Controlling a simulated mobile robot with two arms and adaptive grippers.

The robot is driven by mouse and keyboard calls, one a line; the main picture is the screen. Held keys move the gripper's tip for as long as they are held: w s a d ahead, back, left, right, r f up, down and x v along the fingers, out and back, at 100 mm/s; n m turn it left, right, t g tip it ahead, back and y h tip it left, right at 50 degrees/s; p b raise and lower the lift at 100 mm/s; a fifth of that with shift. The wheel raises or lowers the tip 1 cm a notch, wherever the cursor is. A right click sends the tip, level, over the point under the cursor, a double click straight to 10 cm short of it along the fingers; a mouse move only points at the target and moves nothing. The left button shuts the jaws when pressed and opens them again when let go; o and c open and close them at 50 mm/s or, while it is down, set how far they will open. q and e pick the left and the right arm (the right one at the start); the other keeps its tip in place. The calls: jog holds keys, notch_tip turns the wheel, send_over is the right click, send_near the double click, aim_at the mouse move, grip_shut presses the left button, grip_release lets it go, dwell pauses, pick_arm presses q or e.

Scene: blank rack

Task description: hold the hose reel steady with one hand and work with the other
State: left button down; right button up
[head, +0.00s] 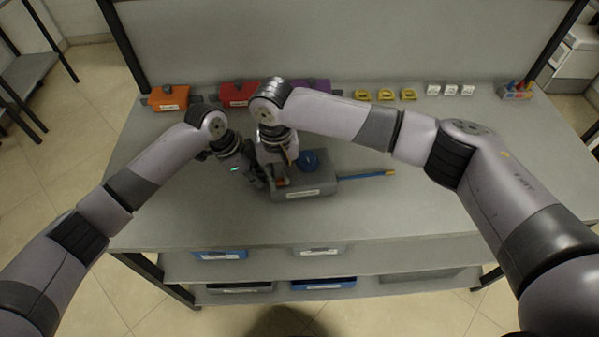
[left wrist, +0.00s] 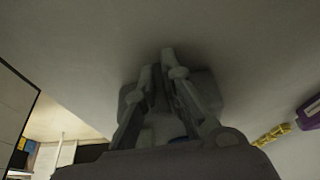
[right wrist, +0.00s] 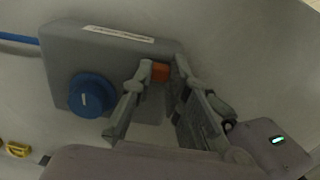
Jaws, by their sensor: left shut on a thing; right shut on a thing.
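The hose reel is a grey box (head: 318,184) with a white label, a blue knob (head: 309,160) and a blue hose (head: 362,176) leading right to a yellow end. It stands on the bench. My right gripper (head: 281,172) comes down at the box's left end; in the right wrist view it (right wrist: 158,80) is shut on a small orange part (right wrist: 160,72) beside the box. My left gripper (head: 264,183) is shut at the same end, close against the right gripper. In the left wrist view its fingers (left wrist: 165,70) overlap the grey box (left wrist: 205,88); the exact grip is partly hidden.
Orange (head: 168,97), red (head: 238,94) and purple bins line the back of the bench. Yellow parts (head: 385,95), white parts (head: 450,90) and a small holder (head: 515,91) stand at the back right. The bench's front and right are clear. More bins (head: 322,283) lie below.

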jog(key=shift+a, duration=0.5)
jog(key=o, duration=0.7)
jog(key=shift+o, duration=0.2)
notch_tip(320, 180, up, 7)
dwell(0.7)
pick_arm(q)
jog(key=c, duration=1.6)
grip_release()
jog(key=shift+c, duration=0.2)
